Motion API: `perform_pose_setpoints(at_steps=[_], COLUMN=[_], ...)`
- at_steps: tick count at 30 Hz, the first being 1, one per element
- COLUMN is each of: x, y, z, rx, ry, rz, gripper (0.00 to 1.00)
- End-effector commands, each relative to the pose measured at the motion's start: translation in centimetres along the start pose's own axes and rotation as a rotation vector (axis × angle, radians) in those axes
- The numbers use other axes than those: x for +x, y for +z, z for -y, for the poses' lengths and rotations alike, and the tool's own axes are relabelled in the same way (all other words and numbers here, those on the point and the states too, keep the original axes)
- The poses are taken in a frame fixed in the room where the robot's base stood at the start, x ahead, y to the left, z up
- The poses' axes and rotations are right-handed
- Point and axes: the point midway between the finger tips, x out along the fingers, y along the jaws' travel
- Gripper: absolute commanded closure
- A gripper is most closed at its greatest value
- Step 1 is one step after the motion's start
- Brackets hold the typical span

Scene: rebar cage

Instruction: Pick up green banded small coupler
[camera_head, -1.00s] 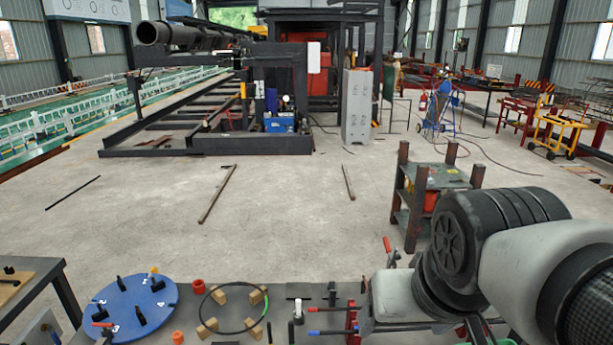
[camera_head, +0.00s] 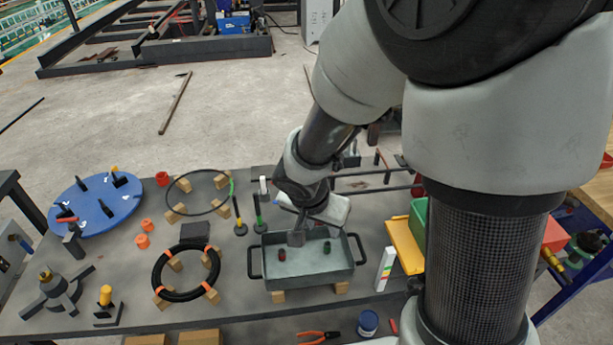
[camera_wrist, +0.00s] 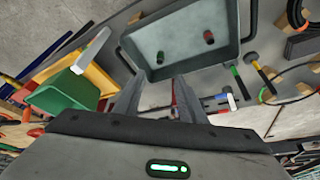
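The green banded small coupler (camera_head: 327,247) stands in the right part of a grey tray on the workbench. It also shows as a small dark green piece in the wrist view (camera_wrist: 160,57). A red banded coupler (camera_head: 282,254) is to its left in the same tray, and shows to its right in the wrist view (camera_wrist: 209,37). My gripper (camera_head: 297,239) is above the tray's far edge. In the wrist view my gripper (camera_wrist: 157,88) has its two fingers spread, with nothing between them, and the green coupler lies beyond the fingertips, apart from them.
The grey tray (camera_head: 262,279) has raised walls and side handles. A yellow bin (camera_head: 404,245) and a white marked block (camera_head: 385,269) are at its right. A black ring (camera_head: 157,279) on wooden blocks and a blue disc (camera_head: 82,222) are at its left.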

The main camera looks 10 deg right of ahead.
Motion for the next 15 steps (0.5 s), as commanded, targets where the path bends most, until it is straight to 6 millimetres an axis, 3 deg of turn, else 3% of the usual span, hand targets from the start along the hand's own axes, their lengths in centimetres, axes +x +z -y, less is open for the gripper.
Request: perform_pose_setpoints(at_steps=[1, 6, 15], x=[1.5, 5.0, 7.5], y=[0.2, 0.2, 0.1], z=[-0.1, -0.1, 0.0], rx=[-0.001, -0.001, 0.000], ry=[0.005, 0.003, 0.000], rz=[0.003, 0.002, 0.000], gripper=[0.63, 0.63, 0.63])
